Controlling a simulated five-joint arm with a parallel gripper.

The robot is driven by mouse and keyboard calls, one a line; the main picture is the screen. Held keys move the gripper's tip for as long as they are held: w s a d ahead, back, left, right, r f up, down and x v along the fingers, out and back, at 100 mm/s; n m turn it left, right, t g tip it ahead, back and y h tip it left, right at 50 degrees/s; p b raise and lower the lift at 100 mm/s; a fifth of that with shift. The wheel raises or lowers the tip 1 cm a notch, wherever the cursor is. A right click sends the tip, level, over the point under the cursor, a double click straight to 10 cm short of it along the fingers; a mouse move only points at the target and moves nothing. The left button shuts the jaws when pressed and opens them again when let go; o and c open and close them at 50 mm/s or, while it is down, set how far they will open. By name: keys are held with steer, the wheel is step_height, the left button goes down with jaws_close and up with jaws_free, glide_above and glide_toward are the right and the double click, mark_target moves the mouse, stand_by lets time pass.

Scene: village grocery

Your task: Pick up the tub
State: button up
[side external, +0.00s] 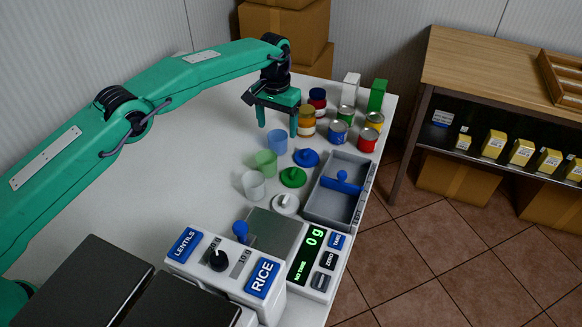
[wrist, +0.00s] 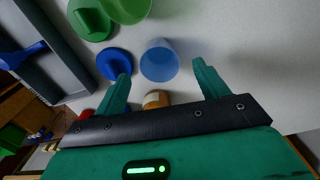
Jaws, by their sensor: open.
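Three small tubs stand in a row on the white table: a translucent blue tub (side external: 277,142), a green tub (side external: 266,163) and a pale clear tub (side external: 253,186). My gripper (side external: 277,130) is open and empty, pointing down, above and close to the blue tub. In the wrist view, the blue tub (wrist: 159,62) appears between my two fingertips (wrist: 160,69), apart from both. The green tub (wrist: 127,8) is cut off by the top edge there. The tubs' matching lids lie to their right: blue (side external: 306,157), green (side external: 293,177) and white (side external: 285,203).
Jars and cans, including a red can (side external: 368,140), stand behind to the right. A grey tray (side external: 327,204) holds a blue scoop (side external: 341,182). A scale (side external: 313,258) and a lentils/rice dispenser (side external: 225,264) stand in front. The table left of the tubs is clear.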

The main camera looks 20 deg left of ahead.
mark_target(278, 137)
steer(key=shift+f, duration=2.45)
steer(key=c, duration=1)
